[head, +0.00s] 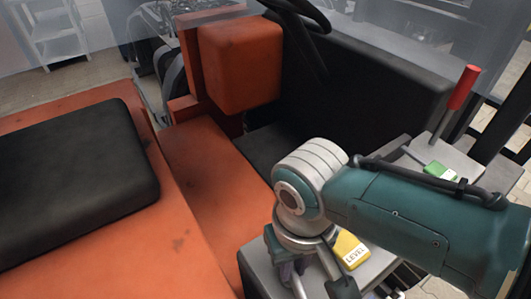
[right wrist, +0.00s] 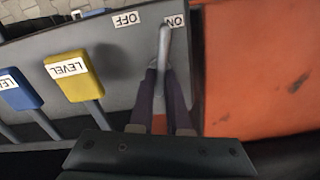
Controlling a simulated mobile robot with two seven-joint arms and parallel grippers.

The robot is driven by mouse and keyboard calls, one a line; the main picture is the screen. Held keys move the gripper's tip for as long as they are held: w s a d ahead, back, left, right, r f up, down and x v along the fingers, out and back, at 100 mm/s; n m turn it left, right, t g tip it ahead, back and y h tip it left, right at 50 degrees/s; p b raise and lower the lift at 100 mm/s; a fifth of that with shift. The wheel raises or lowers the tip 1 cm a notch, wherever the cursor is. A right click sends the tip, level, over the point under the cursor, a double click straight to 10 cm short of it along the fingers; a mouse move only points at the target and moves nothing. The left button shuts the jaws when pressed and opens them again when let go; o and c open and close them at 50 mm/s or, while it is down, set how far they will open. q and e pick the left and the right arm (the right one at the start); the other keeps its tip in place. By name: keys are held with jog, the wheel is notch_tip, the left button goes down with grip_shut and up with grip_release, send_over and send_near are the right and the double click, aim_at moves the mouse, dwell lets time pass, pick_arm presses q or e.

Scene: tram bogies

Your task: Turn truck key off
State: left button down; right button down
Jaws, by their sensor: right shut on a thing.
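The truck key (right wrist: 165,42) is a grey handle on the grey control panel (right wrist: 108,42) in the right wrist view. It stands by the white ON label (right wrist: 175,21), with the OFF label (right wrist: 127,19) to its left. My right gripper (right wrist: 165,75) is shut on the key, a dark finger on each side. In the head view the right gripper (head: 285,272) is low in the picture, over the panel beside the orange truck body (head: 190,165); the key is hidden there. My left gripper is not in view.
A yellow LEVEL lever (right wrist: 75,76) and a blue lever (right wrist: 20,90) stand beside the key. A green lever (head: 440,171) and a red-handled lever (head: 462,87) are farther along. A black seat (head: 75,180) and the steering wheel (head: 300,12) are near.

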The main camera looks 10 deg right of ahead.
aim_at(294, 269)
jog(key=shift+n, duration=1.5)
jog(key=c, duration=0.9)
grip_release()
notch_tip(294, 269, up, 9)
jog(key=p, duration=0.3)
jog(key=shift+p, duration=0.4)
jog(key=shift+r, duration=0.45)
